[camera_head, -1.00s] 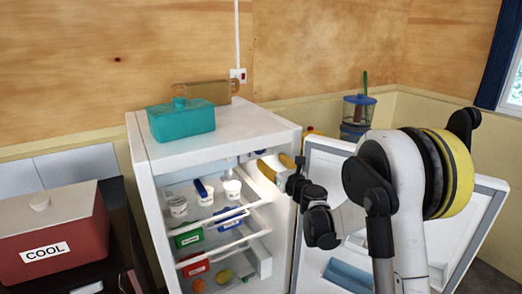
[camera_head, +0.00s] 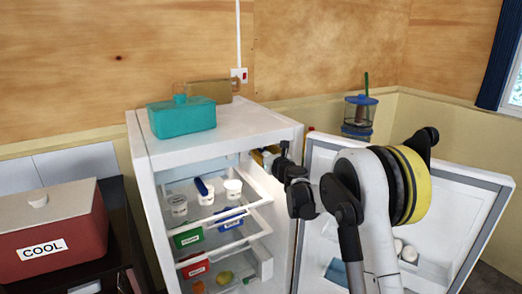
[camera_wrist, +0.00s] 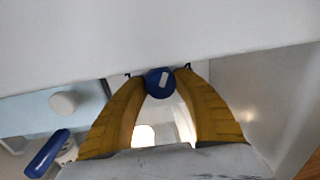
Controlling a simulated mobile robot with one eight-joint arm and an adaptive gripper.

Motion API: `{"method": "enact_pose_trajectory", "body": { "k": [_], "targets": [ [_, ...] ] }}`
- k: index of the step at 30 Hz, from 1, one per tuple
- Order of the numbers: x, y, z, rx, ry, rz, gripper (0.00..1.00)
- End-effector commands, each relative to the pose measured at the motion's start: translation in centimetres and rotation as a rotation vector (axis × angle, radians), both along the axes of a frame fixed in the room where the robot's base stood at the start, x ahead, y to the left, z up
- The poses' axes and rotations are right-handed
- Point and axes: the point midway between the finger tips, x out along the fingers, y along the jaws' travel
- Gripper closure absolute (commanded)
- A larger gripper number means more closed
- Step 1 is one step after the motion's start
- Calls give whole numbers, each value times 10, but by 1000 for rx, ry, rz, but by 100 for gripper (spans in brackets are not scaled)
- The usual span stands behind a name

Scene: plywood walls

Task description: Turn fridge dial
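The white fridge (camera_head: 146,182) stands with its door open to the right. A round blue dial (camera_wrist: 160,82) with a white mark shows in the wrist view, on a pale surface inside the fridge. My gripper (camera_wrist: 160,75) has its two yellow fingers on either side of the dial. The fingertips are very near or at the dial's sides; I cannot tell whether they press on it. In the head view my gripper (camera_head: 265,157) reaches into the upper right of the fridge opening, and the dial is hidden there.
The open door (camera_head: 440,182) stands right of my arm. Fridge shelves hold white tubs (camera_head: 233,188) and a green box (camera_head: 188,236). A teal container (camera_head: 182,118) sits on top. A red cool box (camera_head: 50,230) stands left. A blue-handled item (camera_wrist: 45,155) lies lower left in the wrist view.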

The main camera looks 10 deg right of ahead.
Motion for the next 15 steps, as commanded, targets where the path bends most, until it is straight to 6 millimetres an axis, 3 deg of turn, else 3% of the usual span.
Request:
{"method": "enact_pose_trajectory", "body": {
  "k": [1, 3, 15],
  "targets": [
    [0, 0, 0, 0, 0, 0, 83],
    [0, 0, 0, 0, 0, 0, 97],
    [0, 0, 0, -59, -20, 0, 98]
  ]
}}
